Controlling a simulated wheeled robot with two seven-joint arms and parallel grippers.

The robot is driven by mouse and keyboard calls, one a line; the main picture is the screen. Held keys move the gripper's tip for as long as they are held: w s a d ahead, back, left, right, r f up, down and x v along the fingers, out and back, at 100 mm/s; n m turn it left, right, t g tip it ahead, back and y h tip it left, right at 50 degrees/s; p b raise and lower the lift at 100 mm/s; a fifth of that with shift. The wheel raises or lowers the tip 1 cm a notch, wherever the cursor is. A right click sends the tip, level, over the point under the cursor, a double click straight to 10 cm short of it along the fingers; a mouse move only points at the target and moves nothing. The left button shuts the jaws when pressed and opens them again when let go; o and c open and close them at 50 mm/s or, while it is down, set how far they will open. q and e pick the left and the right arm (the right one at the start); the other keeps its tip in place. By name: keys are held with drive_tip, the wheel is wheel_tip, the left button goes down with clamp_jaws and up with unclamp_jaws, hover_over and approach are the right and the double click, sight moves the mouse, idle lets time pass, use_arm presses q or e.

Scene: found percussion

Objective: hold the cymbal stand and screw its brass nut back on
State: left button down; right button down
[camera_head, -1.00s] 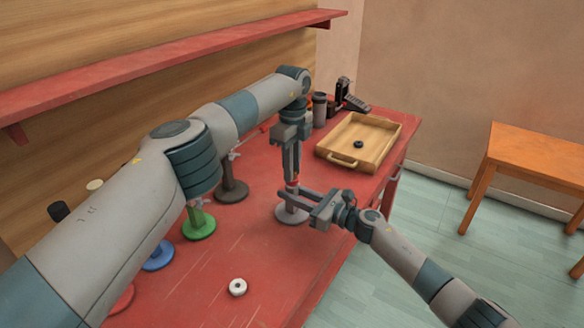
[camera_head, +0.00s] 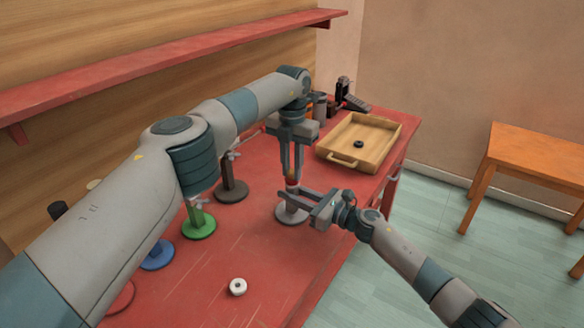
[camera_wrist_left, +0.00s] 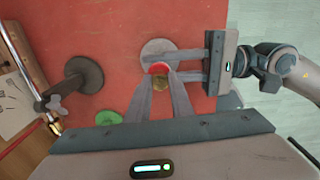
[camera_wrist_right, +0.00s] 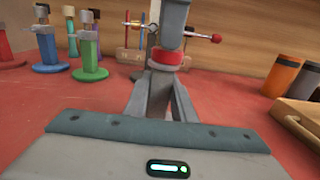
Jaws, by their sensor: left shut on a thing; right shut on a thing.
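The cymbal stand with the grey round base (camera_head: 291,213) stands upright on the red table. Its red collar (camera_wrist_right: 166,58) shows in the right wrist view. My right gripper (camera_head: 284,196) reaches in from the right and is shut on the stand's post just below the collar. My left gripper (camera_head: 291,177) points straight down over the stand's top and is shut on the brass nut (camera_wrist_left: 160,84). The nut is close to the red collar, mostly hidden by the fingers. I cannot tell how far its thread is engaged.
A brown stand (camera_head: 231,191), a green stand (camera_head: 199,226) and a blue stand (camera_head: 158,257) stand to the left. The front table is mostly clear.

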use_arm(q)
drive_tip(key=m, duration=1.2)
drive_tip(key=shift+w, duration=0.1)
drive_tip(key=c, duration=1.6)
unclamp_jaws()
drive_tip(key=shift+o, duration=0.2)
drive_tip(key=shift+r, duration=2.2)
drive_tip(key=shift+c, duration=0.5)
